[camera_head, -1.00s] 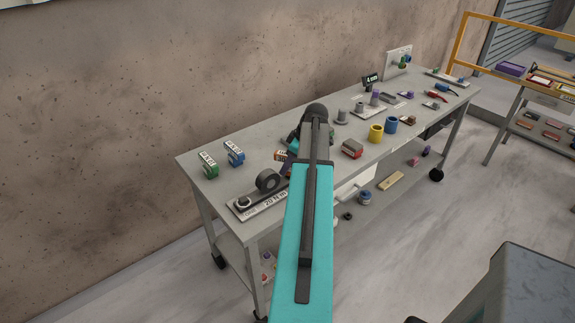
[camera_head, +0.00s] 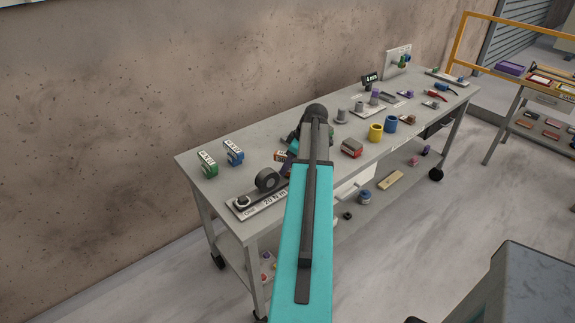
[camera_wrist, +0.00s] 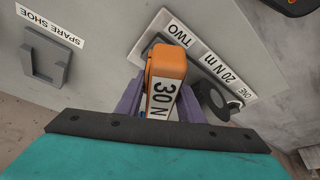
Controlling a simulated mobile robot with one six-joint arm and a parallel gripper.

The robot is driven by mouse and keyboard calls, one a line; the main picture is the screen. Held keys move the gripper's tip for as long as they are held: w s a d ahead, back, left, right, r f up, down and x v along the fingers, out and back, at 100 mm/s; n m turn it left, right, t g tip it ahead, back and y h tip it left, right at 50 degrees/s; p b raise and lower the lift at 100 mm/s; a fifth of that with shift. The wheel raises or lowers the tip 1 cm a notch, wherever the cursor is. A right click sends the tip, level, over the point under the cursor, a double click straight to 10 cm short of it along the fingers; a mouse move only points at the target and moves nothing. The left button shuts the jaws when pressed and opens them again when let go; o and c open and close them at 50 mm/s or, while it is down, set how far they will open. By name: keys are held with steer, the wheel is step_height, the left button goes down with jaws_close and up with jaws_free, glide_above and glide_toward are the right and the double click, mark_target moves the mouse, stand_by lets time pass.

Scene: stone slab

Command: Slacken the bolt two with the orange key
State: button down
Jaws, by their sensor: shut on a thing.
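The orange key (camera_wrist: 168,66), marked "30 N", sits between the purple fingers of my gripper (camera_wrist: 160,100) in the wrist view, and the gripper is shut on it. It is over the "TWO" end of the bolt plate (camera_wrist: 218,66), which also carries "20 N m" and "ONE". Bolt two is hidden behind the key, so I cannot tell whether they touch.
A green key (camera_head: 207,166) and a blue key (camera_head: 234,153) stand at the bench's left. A red block (camera_head: 351,148), yellow cup (camera_head: 376,133) and blue cup (camera_head: 391,124) are right of my arm. A "SPARE SHOE" holder (camera_wrist: 46,58) is nearby.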

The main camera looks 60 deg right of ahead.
mark_target(280, 156)
steer(key=shift+f+b, duration=0.3)
steer(key=shift+f, duration=0.15)
steer(key=shift+n, duration=0.3)
stand_by(0.3)
steer(key=shift+s+a+n+g+y+b, duration=0.15)
steer(key=shift+n+y, duration=0.2)
steer(key=shift+n, duration=0.6)
steer(key=shift+w+n+g+y+b, duration=0.15)
steer(key=shift+n+y, duration=0.25)
steer(key=shift+n, duration=0.5)
steer(key=shift+s+a+n+g+y+b, duration=0.1)
steer(key=shift+n+g+y+b, duration=0.2)
steer(key=shift+n, duration=0.65)
steer(key=shift+s+a+n+g+y, duration=0.15)
steer(key=shift+n+g+y, duration=0.25)
steer(key=shift+n, duration=1.1)
steer(key=shift+s+a+n+g+y, duration=0.1)
steer(key=shift+n+g+y, duration=0.3)
steer(key=shift+n, duration=1.1)
steer(key=shift+r, duration=0.25)
steer(key=shift+r+p, duration=0.55)
steer(key=shift+r, duration=1)
